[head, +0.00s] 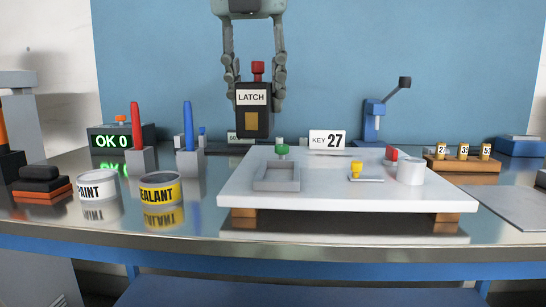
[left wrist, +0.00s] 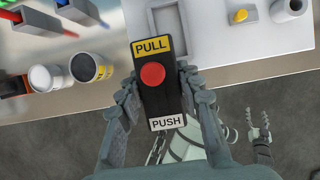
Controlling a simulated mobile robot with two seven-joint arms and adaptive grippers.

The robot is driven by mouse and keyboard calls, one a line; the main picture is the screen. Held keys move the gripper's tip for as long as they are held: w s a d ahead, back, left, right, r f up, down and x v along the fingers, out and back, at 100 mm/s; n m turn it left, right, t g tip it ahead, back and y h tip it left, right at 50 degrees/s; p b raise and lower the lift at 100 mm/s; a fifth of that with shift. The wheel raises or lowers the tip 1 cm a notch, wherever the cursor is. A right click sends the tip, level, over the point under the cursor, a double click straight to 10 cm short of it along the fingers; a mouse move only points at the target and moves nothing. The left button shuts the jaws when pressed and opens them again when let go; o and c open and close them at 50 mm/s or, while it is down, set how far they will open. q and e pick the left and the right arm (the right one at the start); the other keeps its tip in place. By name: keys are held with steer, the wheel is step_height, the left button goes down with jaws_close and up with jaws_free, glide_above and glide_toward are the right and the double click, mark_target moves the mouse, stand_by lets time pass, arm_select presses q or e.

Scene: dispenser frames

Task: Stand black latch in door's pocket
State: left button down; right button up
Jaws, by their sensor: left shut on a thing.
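The black latch (head: 252,124) hangs upright in the head view, with a "LATCH" label, a yellowish patch and a red knob on top. My left gripper (head: 254,90) is shut on it and holds it above the back left of the white door (head: 350,197). In the left wrist view the latch (left wrist: 155,101) shows its top, with a red button between "PULL" and "PUSH" labels. The door's grey rectangular pocket (head: 277,187) looks empty; part of it shows in the left wrist view (left wrist: 183,45). My right gripper (left wrist: 257,118) looks open and empty there, below the table edge.
A green knob (head: 282,149), yellow knob (head: 356,168) and white cylinder (head: 411,171) stand on the door. A "KEY 27" card (head: 327,140) stands behind.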

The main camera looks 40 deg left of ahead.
arm_select(q)
glide_above(279, 178)
step_height(279, 178, down, 5)
steer(key=shift+w+a+f, duration=0.1)
steer(key=shift+f, duration=0.25)
step_height(279, 178, down, 3)
steer(key=shift+f, duration=0.35)
arm_select(e)
steer(key=shift+a, duration=0.1)
